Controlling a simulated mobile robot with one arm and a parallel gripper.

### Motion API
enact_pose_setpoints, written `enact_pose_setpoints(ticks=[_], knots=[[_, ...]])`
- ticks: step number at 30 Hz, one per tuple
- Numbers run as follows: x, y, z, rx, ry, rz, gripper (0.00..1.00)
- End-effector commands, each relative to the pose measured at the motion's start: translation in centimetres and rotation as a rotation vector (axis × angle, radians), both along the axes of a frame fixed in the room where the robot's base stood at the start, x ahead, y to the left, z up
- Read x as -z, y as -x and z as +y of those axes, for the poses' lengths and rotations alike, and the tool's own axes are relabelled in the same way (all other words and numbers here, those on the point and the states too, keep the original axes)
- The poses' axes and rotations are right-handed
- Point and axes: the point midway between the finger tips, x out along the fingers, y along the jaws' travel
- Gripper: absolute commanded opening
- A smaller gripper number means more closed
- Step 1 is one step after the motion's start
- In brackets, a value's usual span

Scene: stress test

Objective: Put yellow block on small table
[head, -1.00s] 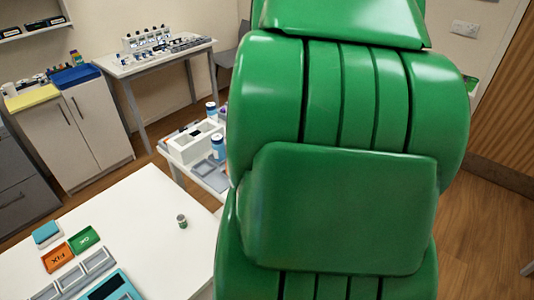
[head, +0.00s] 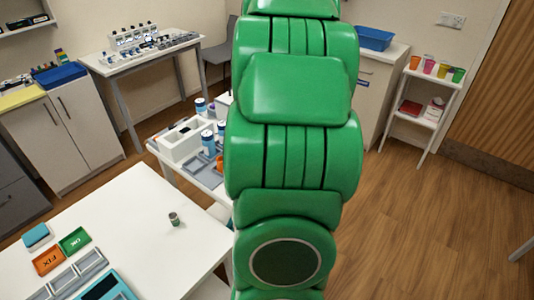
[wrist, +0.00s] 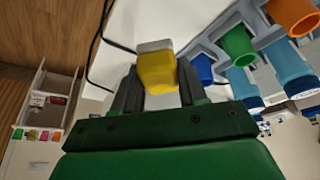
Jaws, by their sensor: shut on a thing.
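My gripper (wrist: 157,88) is shut on a yellow block (wrist: 158,72) with a grey-white end, held between its two dark fingers. The gripper and block are hidden behind my green arm in the head view. Behind the block, the wrist view shows a white surface (wrist: 180,25) with racks and cups; the height of the block over it is unclear. The head view shows a small white table (head: 208,181) left of my arm, partly hidden by it. I cannot tell which table is the task's small table.
The small white table carries a white box (head: 180,143), blue-white cans (head: 207,139) and an orange cup (head: 220,163). A white shelf stand (head: 424,98) with coloured cups stands at right. A large white table (head: 150,210) holds trays and a small jar (head: 174,219). Floor at right is clear.

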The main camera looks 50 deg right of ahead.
Motion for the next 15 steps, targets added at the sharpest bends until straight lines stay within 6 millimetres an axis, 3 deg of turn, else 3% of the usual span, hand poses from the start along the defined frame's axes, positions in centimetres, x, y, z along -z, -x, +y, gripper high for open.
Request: enact_pose_setpoints(ticks=[4, 15], knots=[[1.3, -0.7, -0.8, 0.0, -0.001, 0.001, 0.08], [2.5, -1.4, -1.5, 0.0, 0.001, -0.001, 0.08]])
